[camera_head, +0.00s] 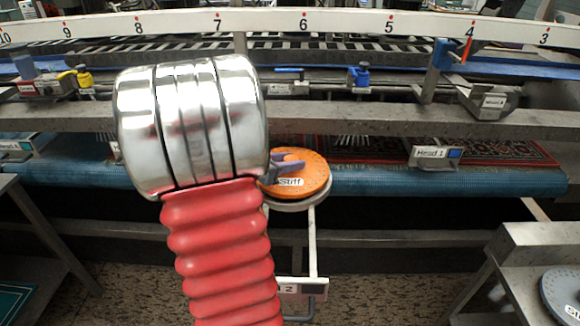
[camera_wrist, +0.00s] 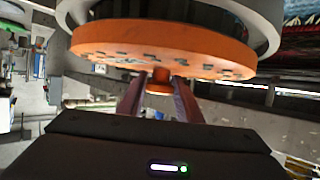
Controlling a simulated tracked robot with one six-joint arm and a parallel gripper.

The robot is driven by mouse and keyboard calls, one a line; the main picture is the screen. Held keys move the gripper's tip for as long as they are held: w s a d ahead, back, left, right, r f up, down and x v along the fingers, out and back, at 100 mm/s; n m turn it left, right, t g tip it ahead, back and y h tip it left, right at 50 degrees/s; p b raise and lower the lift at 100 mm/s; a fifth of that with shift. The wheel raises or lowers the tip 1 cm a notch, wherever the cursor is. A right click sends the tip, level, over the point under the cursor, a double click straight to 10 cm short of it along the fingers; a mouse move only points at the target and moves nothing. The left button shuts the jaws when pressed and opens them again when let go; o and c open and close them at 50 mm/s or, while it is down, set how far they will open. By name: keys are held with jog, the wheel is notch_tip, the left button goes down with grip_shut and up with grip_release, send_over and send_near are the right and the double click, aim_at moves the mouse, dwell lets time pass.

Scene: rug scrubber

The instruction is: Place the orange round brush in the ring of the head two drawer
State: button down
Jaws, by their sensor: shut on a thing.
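The orange round brush (camera_head: 312,172), labelled "Stiff", shows just right of my arm in the head view. It lies over a pale ring (camera_head: 300,206) on the pulled-out frame of the head two drawer (camera_head: 313,247). My gripper (camera_head: 283,165) is at the brush's left side, partly hidden by my arm. In the wrist view my gripper (camera_wrist: 158,92) is shut on the small orange knob of the brush (camera_wrist: 160,50). The white ring (camera_wrist: 265,22) shows behind the disc there. Whether the brush is seated in the ring or just above it, I cannot tell.
A drawer labelled "Head 1" (camera_head: 435,155) is to the right, beside a patterned rug (camera_head: 370,148). A grey brush (camera_head: 563,293) lies on a metal table (camera_head: 530,250) at the lower right. A numbered rail (camera_head: 350,22) crosses the back.

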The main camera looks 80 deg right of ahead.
jog(key=shift+f, duration=0.8)
jog(key=shift+f, duration=0.15)
jog(key=c, duration=1.3)
grip_release()
jog(key=shift+a, duration=0.1)
jog(key=v, duration=1.2)
jog(key=shift+w, duration=0.15)
